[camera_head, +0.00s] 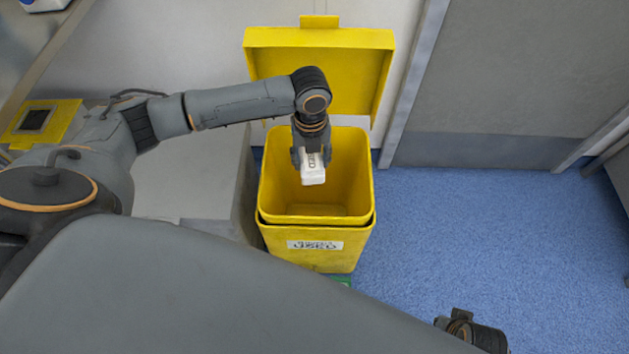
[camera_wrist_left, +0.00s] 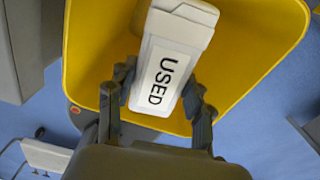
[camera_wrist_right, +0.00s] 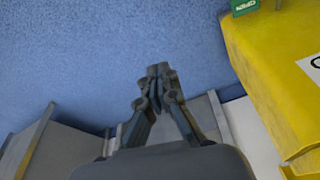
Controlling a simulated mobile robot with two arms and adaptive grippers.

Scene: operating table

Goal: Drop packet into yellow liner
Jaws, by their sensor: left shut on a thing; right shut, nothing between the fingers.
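The packet (camera_head: 313,175) is white and hangs below my left gripper (camera_head: 311,158), over the open mouth of the yellow bin. In the left wrist view the packet (camera_wrist_left: 172,62) bears the word USED, and my left gripper (camera_wrist_left: 160,97) is shut on it with a finger on each side. The yellow liner (camera_head: 336,208) sits inside the yellow bin (camera_head: 340,262), which has a label on its front. The liner's inside looks empty in the head view. My right gripper (camera_wrist_right: 157,85) is shut and empty, low over the blue floor beside the bin.
The bin's yellow lid (camera_head: 345,62) stands open behind the mouth. A grey cabinet (camera_head: 205,175) stands left of the bin. The blue floor (camera_head: 490,225) to the right is clear. A small green item (camera_wrist_right: 243,6) shows by the bin.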

